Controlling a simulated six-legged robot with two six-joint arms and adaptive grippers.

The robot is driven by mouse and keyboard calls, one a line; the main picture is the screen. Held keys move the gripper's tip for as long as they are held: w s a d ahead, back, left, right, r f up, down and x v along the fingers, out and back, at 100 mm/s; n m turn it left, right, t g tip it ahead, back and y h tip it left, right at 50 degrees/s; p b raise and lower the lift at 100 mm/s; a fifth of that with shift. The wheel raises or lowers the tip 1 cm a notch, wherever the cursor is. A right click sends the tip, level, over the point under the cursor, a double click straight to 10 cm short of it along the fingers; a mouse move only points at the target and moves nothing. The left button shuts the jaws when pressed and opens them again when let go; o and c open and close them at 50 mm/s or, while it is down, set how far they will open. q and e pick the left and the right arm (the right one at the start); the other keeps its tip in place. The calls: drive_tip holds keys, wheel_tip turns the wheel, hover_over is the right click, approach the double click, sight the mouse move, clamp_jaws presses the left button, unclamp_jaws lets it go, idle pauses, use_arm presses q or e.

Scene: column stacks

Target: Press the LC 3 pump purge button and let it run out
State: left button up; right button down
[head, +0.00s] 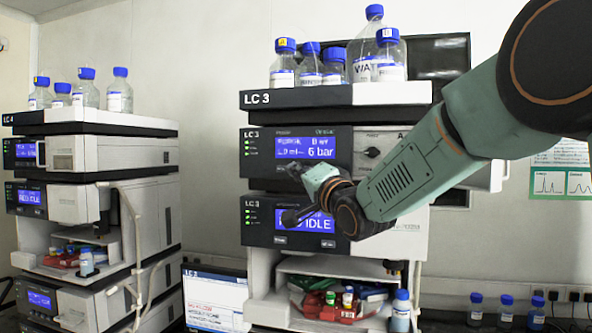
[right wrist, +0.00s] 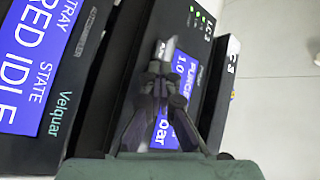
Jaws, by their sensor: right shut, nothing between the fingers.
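The LC 3 pump module (head: 259,160) is the upper dark-fronted unit in the middle stack. Its blue display (head: 306,147) reads 6 bar in the head view; in the right wrist view the display (right wrist: 183,75) shows "PURGE" and "1.0", partly covered by my fingers. My right gripper (head: 293,170) is shut and empty, its fingertips at the panel just below that display. It also shows in the right wrist view (right wrist: 165,52). The purge button is hidden behind the fingers, and I cannot tell whether they touch it. My left gripper is not in view.
Below the pump, the LC 3 tray module (head: 259,222) shows a partly covered "IDLE" display. Blue-capped bottles (head: 284,65) stand on top of the stack. The LC 4 stack (head: 110,150) stands at left, and a monitor (head: 213,300) sits low between the stacks.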

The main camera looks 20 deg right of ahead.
drive_tip(key=shift+s, duration=0.1)
drive_tip(key=shift+s+a+b, duration=0.3)
drive_tip(key=shift+s+a, duration=0.25)
drive_tip(key=shift+s, duration=0.15)
drive_tip(key=shift+s+a, duration=0.1)
drive_tip(key=s+a, duration=0.1)
drive_tip(key=s+b, duration=0.1)
drive_tip(key=s+a, duration=0.1)
drive_tip(key=s, duration=0.1)
drive_tip(key=shift+a, duration=0.3)
drive_tip(key=shift+w, duration=0.15)
idle(0.4)
